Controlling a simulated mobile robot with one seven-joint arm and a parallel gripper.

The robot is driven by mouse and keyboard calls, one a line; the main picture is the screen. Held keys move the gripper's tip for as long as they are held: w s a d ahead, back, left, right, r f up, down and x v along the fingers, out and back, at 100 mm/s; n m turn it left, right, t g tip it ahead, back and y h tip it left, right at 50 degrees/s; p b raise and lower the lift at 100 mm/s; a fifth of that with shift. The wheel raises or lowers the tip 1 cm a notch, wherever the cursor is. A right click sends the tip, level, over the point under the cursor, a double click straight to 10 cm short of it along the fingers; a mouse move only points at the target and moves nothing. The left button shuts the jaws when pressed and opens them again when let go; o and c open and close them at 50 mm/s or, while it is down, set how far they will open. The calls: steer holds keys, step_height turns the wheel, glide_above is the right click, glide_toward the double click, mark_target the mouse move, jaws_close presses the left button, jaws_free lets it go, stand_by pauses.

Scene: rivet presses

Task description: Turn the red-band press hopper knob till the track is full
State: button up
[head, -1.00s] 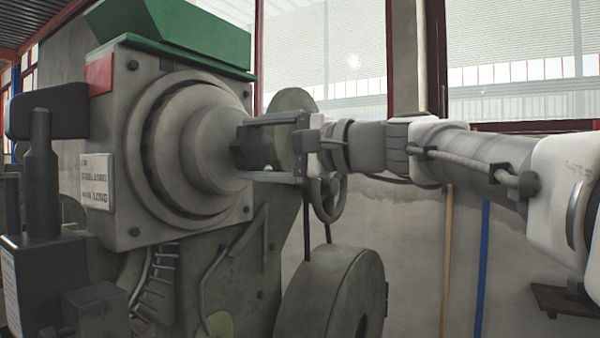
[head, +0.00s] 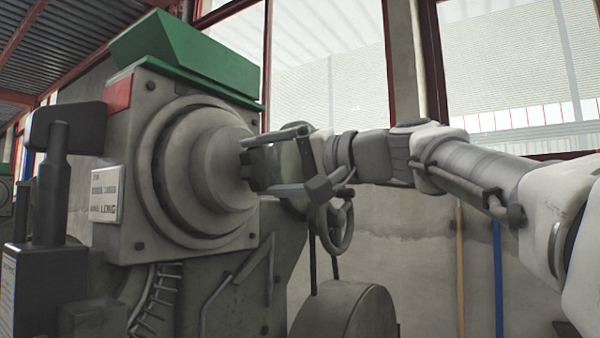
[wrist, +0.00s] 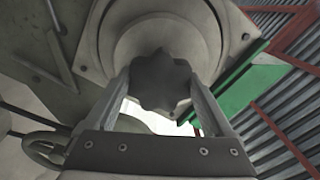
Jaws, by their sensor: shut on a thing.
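The press (head: 120,225) fills the left of the head view, with a red band (head: 118,93) at its upper left corner and a round stepped grey hopper (head: 215,165) on its face. The dark lobed knob (wrist: 161,80) sits at the hopper's centre in the wrist view; in the head view it is partly hidden behind the fingers. My gripper (head: 262,165) reaches in from the right, its two fingers on opposite sides of the knob and shut on it. It also shows in the wrist view (wrist: 162,88). The track's filling cannot be seen.
A green cover (head: 185,55) tops the press. A handwheel (head: 335,222) and a large grey wheel (head: 345,312) stand below my wrist. A dark upright lever (head: 55,170) is at the left. Windows and a wall lie behind.

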stand_by(0.4)
steer(key=o, duration=1.1)
steer(key=p+v, duration=0.1)
steer(key=v, duration=1.6)
steer(key=shift+s+d+p, duration=0.2)
steer(key=shift+p, duration=0.2)
steer(key=shift+f, duration=0.1)
steer(key=s+f+m+g+h, duration=0.3)
steer(key=f+h, duration=0.5)
steer(key=f, duration=1.7)
steer(key=s+d+f+n+h, duration=0.2)
steer(key=s+d+f+h, duration=0.15)
steer(key=f, duration=0.55)
steer(key=s+d+f+n+h, duration=0.1)
steer(key=s+d+f+h, duration=0.1)
steer(key=s+f+h, duration=0.45)
step_height(320, 180, up, 19)
steer(key=w+y+p, duration=0.1)
steer(key=y+p, duration=0.1)
steer(key=p, duration=1.9)
steer(key=shift+d+f, duration=0.25)
steer(key=shift+d, duration=0.25)
